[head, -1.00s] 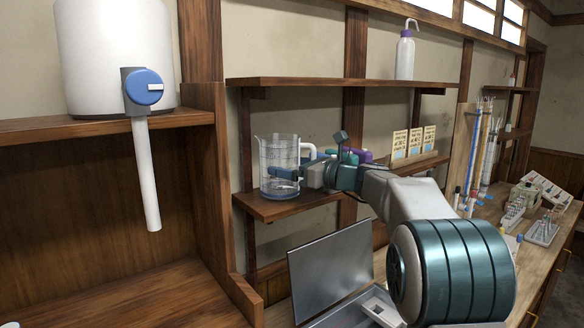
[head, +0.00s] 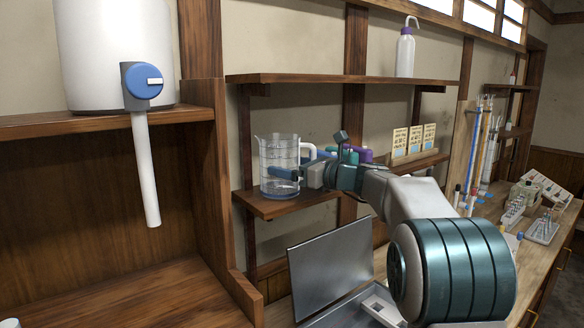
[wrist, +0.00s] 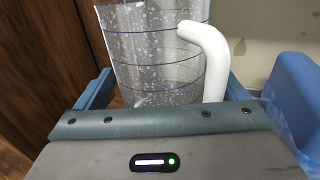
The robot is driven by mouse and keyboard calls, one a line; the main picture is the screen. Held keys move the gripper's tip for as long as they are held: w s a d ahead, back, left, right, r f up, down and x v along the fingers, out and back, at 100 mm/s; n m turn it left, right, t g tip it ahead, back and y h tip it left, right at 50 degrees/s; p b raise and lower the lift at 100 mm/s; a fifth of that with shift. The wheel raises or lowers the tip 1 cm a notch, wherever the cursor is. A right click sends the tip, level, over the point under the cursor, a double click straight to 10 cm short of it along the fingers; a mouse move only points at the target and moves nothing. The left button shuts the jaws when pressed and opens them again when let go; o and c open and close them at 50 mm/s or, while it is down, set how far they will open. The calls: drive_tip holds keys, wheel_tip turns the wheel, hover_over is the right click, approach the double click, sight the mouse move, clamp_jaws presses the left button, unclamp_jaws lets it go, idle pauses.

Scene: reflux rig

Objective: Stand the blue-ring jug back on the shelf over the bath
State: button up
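The clear jug (head: 277,152) with dark blue ring lines and a white handle (head: 308,149) stands upright on the lower wooden shelf (head: 268,210), above the metal bath (head: 335,310). Its base appears to rest on the shelf. My gripper (head: 285,174) reaches in from the right, with one blue finger in front of the jug. In the wrist view the jug (wrist: 150,70) is between the spread fingers of my gripper (wrist: 168,85). A gap shows between the handle and the right finger; contact on the left cannot be told.
The bath's raised metal lid (head: 330,262) is below my arm. A purple-topped item (head: 365,156) and several cards (head: 414,140) stand along the shelf to the right. A wash bottle (head: 405,55) stands on the upper shelf. A white tank (head: 115,50) is on the left.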

sight(297, 167)
drive_tip(key=shift+s+d, duration=0.1)
drive_tip(key=shift+b+v, duration=0.5)
drive_tip(key=shift+v, duration=1.8)
drive_tip(key=shift+o, duration=1)
